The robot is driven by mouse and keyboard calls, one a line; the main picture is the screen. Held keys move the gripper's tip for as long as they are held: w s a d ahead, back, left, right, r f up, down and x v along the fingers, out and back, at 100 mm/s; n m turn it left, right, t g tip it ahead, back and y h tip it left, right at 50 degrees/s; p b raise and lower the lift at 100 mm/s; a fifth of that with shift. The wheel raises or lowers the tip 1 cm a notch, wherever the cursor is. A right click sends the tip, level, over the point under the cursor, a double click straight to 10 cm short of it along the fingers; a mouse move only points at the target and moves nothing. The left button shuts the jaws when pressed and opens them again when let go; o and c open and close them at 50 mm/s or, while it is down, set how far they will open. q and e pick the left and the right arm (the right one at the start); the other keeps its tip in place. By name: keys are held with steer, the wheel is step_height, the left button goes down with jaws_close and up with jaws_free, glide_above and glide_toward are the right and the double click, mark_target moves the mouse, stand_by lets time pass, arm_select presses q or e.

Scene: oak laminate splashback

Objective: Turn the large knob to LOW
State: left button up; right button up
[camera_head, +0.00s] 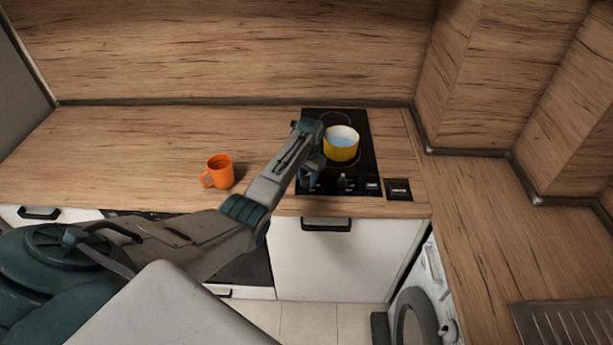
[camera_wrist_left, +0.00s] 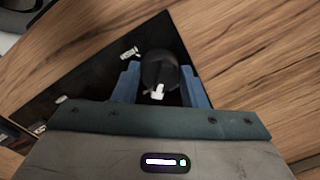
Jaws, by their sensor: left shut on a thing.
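The large knob (camera_wrist_left: 158,68) is black and round, with a white pointer mark on its near side in the left wrist view. My left gripper (camera_wrist_left: 160,76) has its blue fingers on both sides of the knob and is shut on it. In the head view my left gripper (camera_head: 311,175) is over the front left of the black hob (camera_head: 362,121), and it hides the knob there. Small white markings (camera_wrist_left: 128,53) lie on the panel beside the knob; I cannot read which one is LOW. My right gripper is not in view.
A yellow pot (camera_head: 341,152) with pale blue contents stands on the hob, close to the right of my gripper. Another small dark knob (camera_head: 343,182) is at the hob's front. An orange mug (camera_head: 219,172) stands on the wooden counter (camera_head: 120,150) to the left.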

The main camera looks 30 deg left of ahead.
mark_target(308, 180)
arm_select(q)
steer(key=shift+m, duration=0.4)
steer(key=o, duration=1)
steer(key=shift+c, duration=0.2)
steer(key=shift+r, duration=0.1)
step_height(308, 180, up, 11)
steer(key=b, duration=0.3)
steer(key=shift+d, duration=0.3)
steer(key=shift+f, duration=0.2)
